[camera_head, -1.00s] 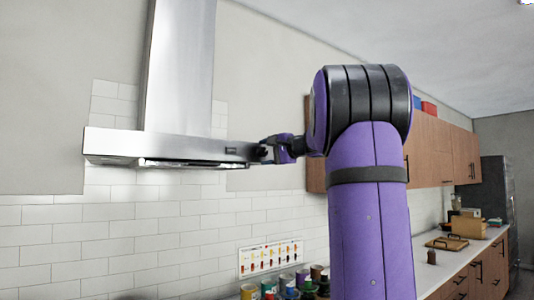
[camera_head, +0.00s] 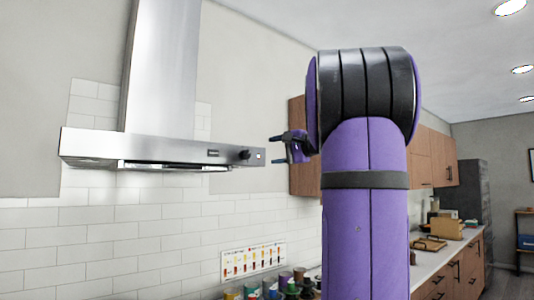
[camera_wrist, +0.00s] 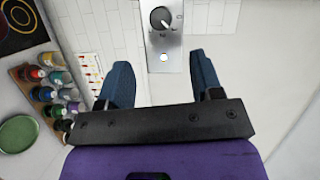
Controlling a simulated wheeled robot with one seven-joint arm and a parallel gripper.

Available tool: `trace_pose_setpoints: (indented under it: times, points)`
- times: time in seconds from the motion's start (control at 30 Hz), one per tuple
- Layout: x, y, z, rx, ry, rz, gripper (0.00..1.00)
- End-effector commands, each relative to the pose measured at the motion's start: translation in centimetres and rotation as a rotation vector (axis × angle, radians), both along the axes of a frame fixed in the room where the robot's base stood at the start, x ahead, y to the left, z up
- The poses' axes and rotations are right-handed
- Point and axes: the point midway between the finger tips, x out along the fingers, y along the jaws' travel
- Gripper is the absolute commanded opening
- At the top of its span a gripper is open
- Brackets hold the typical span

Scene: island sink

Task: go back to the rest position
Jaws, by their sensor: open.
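My gripper (camera_head: 276,150) is to the left of my large purple and black arm in the head view. Its two fingers point left toward the right end of the steel range hood (camera_head: 160,151), with a gap between. In the wrist view my gripper (camera_wrist: 160,68) has its blue fingers spread apart with nothing between them. The hood's end (camera_wrist: 176,40) shows beyond them, with a dark knob (camera_wrist: 161,19) and a round lit button (camera_wrist: 164,57). The knob also shows in the head view (camera_head: 245,154).
Colored jars (camera_wrist: 50,90) stand in a rack beside a green plate (camera_wrist: 18,138) and a dark cooktop (camera_wrist: 16,24). A chart (camera_head: 253,260) hangs on the tiled wall. Wooden wall cabinets (camera_head: 304,150) are behind my arm. A counter (camera_head: 440,262) runs along the right.

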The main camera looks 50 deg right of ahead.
Motion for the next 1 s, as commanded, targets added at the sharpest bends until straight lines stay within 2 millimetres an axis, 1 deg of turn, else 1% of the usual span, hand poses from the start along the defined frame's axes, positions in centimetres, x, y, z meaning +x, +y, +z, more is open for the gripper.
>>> trace_pose_setpoints:
  times: [0.17,0.67,0.77,0.87,0.97,1.0]
  points:
    - [-0.5,-0.1,0.0,0.000,0.000,-0.001,0.60]
    - [-0.5,-0.1,0.0,0.000,0.000,0.000,0.60]
    - [-0.4,0.5,-0.2,-0.002,0.008,0.007,0.60]
    - [0.3,2.8,-1.2,-0.015,0.051,0.043,0.60]
    - [1.2,7.2,-3.3,-0.048,0.137,0.109,0.60]
    - [1.4,9.5,-4.5,-0.070,0.182,0.145,0.60]
